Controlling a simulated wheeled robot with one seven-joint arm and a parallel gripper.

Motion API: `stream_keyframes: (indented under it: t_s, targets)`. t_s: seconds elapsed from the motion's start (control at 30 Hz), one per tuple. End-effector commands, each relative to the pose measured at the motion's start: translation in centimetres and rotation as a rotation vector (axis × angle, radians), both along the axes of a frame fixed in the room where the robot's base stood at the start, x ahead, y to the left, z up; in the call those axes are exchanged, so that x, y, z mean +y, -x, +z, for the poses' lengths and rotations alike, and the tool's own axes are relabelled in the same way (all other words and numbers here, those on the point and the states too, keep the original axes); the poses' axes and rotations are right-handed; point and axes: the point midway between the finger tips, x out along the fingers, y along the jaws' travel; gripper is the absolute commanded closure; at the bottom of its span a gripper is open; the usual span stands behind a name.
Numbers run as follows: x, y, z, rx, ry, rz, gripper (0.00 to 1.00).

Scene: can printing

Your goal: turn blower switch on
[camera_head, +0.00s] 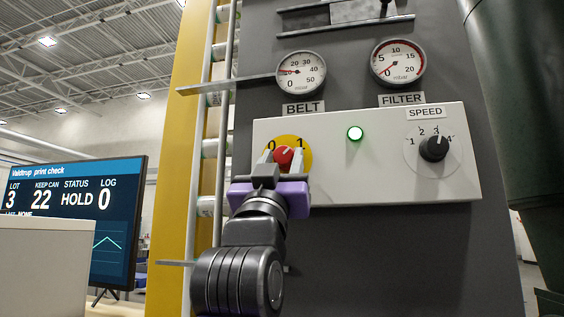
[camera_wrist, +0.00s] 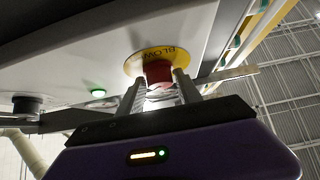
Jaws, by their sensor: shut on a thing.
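The blower switch is a red knob (camera_head: 285,157) on a round yellow plate (camera_head: 291,142) marked 0 and 1, at the left of a white control panel (camera_head: 354,183). A small pale mark on the knob appears to lean up and right, toward the 1. My gripper (camera_head: 283,160) has one finger on each side of the knob and is shut on it. The wrist view also shows the red knob (camera_wrist: 158,74) between the two fingers (camera_wrist: 159,88). Part of the lettering "BLOW" shows on the yellow plate there. The knob's lower part is hidden in the head view.
A green lamp (camera_head: 355,133) is lit right of the switch. A black speed knob (camera_head: 433,147) sits farther right. The BELT gauge (camera_head: 301,72) and FILTER gauge (camera_head: 398,63) are above. A bracket (camera_head: 226,85) juts out at left. A screen (camera_head: 75,215) reads HOLD.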

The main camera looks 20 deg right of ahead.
Motion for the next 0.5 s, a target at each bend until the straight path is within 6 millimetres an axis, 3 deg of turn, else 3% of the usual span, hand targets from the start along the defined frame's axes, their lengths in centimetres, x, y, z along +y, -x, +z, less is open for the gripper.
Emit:
stream_keyframes:
  t_s: [0.03,0.1,0.5]
  targets:
    - [0.01,-0.11,-0.06,0.001,-0.002,0.002,0.55]
    - [0.01,-0.09,-0.04,0.001,-0.002,0.002,0.44]
    - [0.41,0.29,-0.58,0.002,0.001,0.003,0.44]
